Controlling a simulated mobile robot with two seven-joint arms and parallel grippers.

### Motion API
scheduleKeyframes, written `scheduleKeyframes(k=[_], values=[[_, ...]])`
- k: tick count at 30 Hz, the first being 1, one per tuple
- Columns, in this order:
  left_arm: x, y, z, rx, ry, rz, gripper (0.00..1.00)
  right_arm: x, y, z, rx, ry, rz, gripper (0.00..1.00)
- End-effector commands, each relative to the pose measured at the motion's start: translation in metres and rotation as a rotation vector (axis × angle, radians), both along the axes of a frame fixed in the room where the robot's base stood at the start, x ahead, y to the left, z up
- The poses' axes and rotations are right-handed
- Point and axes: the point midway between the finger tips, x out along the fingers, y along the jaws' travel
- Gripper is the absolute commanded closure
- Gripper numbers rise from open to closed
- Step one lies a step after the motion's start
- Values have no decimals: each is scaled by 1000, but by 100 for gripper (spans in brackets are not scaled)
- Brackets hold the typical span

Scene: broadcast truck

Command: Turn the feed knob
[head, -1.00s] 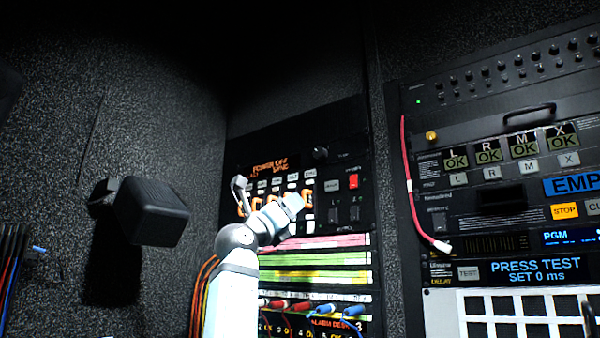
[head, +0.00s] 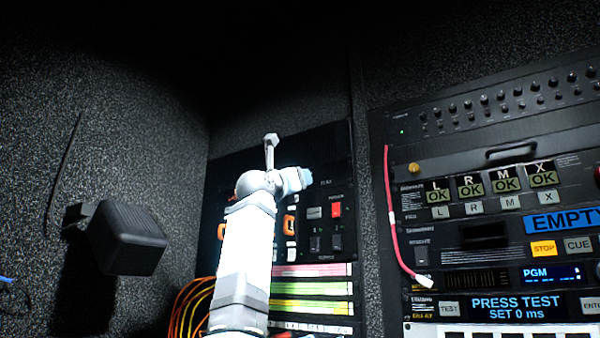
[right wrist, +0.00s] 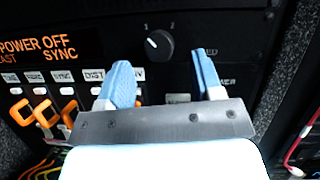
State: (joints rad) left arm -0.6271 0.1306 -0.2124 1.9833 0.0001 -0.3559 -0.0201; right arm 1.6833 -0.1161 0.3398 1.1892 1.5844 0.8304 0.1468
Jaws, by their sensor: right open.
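The feed knob (right wrist: 160,45) is a round black knob on a black panel. Its white pointer line is turned to the upper left, toward the mark 1; a mark 2 is at its upper right. In the right wrist view my right gripper (right wrist: 162,66) is open. Its two blue fingers stand apart, one lower left and one lower right of the knob, with nothing between them. I cannot tell the remaining depth to the panel. In the head view the right gripper (head: 297,179) covers the panel's upper middle, and the knob is hidden there. My left gripper is not in view.
The knob's panel has an orange POWER OFF display (right wrist: 38,48), a row of buttons, orange-rimmed switches (right wrist: 47,112) and a red rocker switch (head: 336,209). A red cable (head: 392,215) hangs on the right rack. A black box (head: 127,238) juts from the left wall.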

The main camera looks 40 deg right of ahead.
Motion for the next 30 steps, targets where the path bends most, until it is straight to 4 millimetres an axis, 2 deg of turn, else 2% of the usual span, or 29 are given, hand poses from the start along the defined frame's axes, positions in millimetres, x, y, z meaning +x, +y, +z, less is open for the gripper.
scheduleKeyframes(k=[2, 6, 17, 18, 20, 24, 30], values=[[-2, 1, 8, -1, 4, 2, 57, 4, -12, 8, 0, 0, -1, 40], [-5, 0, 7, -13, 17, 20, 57, 8, -23, 12, -1, 0, -1, 40], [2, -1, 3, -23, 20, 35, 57, 11, -29, 12, -1, 0, 0, 40], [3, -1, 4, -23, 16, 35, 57, 11, -29, 12, -1, 0, 0, 42], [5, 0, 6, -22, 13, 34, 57, 11, -29, 13, -1, 0, 0, 56], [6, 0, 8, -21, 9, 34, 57, 11, -29, 12, -1, 0, 0, 88], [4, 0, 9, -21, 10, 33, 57, 11, -28, 13, 1, -5, 0, 89]])
